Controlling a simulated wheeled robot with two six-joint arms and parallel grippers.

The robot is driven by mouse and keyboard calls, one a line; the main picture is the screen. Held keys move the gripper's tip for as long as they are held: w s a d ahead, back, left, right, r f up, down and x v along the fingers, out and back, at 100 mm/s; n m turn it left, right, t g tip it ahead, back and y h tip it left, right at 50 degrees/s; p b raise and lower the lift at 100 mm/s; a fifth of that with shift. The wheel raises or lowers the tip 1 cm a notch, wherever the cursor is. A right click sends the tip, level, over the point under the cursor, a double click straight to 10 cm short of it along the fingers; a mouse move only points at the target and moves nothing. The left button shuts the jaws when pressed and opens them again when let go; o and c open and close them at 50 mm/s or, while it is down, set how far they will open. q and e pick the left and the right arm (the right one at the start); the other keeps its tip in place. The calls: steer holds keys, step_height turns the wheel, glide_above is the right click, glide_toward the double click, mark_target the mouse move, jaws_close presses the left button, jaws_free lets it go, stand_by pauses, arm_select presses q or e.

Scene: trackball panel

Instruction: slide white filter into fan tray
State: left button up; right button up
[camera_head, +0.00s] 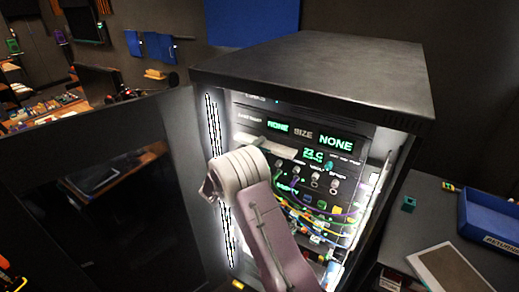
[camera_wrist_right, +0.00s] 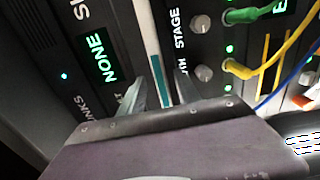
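The white filter (camera_wrist_right: 146,25) shows edge-on in the right wrist view as a narrow white strip with a teal band. It also shows in the head view as a pale flat bar (camera_head: 272,142) against the rack front, below the NONE readouts. My right gripper (camera_wrist_right: 165,88) has one finger on each side of this strip and appears shut on it. In the head view my right arm hides the fingers. The fan tray opening cannot be told apart clearly behind the bar, so I cannot tell how deep the filter sits. My left gripper is out of view.
The dark rack cabinet (camera_head: 320,75) has a lit recess with knobs and coloured cables (camera_head: 318,222) below the bar. At the right, a side table (camera_head: 418,222) carries a blue bin (camera_head: 490,225) and a white-framed brownish panel (camera_head: 448,268).

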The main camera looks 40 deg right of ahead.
steer(key=b+v, duration=0.4)
steer(key=v, duration=0.5)
stand_by(0.4)
